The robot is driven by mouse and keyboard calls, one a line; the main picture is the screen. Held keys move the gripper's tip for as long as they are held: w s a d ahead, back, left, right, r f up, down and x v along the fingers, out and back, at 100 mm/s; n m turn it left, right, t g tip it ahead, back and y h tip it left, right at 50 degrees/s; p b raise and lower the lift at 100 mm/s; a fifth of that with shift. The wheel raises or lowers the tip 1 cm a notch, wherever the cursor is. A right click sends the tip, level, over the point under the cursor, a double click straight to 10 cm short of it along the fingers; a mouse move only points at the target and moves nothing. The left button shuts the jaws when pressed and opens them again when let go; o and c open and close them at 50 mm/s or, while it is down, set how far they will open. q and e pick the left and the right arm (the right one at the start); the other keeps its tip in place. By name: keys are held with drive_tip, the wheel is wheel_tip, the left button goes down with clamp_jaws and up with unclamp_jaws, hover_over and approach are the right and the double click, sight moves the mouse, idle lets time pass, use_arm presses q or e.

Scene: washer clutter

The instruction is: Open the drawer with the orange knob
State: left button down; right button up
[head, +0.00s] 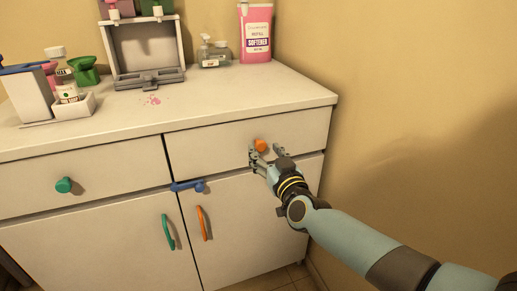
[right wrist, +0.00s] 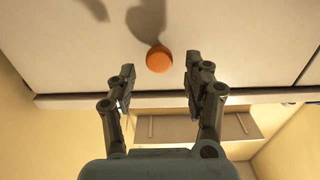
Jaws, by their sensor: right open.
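The orange knob (head: 261,146) sits on the front of the right-hand drawer (head: 220,142), which looks shut. My right gripper (head: 266,153) is open right at the knob, with its fingers to either side and slightly below it in the head view. In the right wrist view the round orange knob (right wrist: 159,59) shows just beyond the tips of my open right gripper (right wrist: 160,80), between the two fingers' lines. The fingers do not visibly touch it. My left gripper is not in view.
A green knob (head: 64,185) is on the left drawer. A blue latch (head: 188,186) lies below the drawer gap. Green (head: 168,232) and orange (head: 204,223) handles are on the doors below. Bottles, a white caddy and a pink softener pack (head: 255,33) stand on top. A wall is at right.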

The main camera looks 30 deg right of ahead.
sight(262, 147)
drive_tip(key=b+x, duration=0.1)
drive_tip(key=x, duration=0.3)
clamp_jaws()
idle(0.4)
